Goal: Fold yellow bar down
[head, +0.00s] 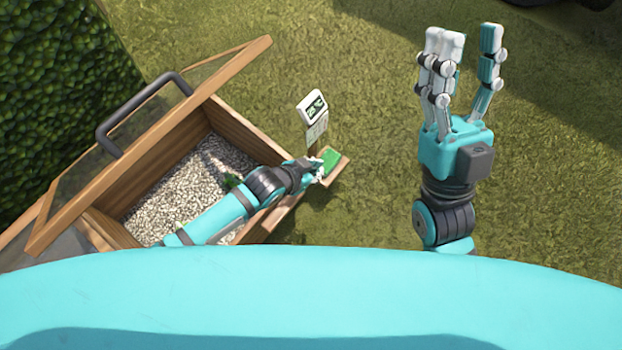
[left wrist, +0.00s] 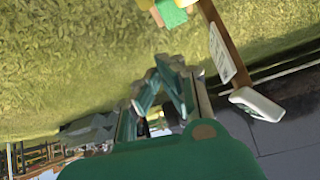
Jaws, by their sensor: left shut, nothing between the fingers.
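I cannot make out a yellow bar for certain. A small pale yellow piece (left wrist: 148,5) shows beside a green block (left wrist: 172,12) at the top edge of the left wrist view. In the head view the green block (head: 330,160) sits on a wooden ledge at the planter's right corner. My left gripper (head: 320,167) is at this block, shut and empty; whether it touches is unclear. Its fingers also show in the left wrist view (left wrist: 172,88). My right gripper (head: 466,45) is open and empty over the grass, fingers pointing up the picture.
A wooden planter (head: 245,125) with pale gravel (head: 190,180) lies under my left arm. Its glazed lid (head: 150,135), with a dark handle (head: 125,110), is raised. A white display (head: 313,107) stands beside the ledge. A hedge (head: 60,80) fills the upper left. Grass is clear right.

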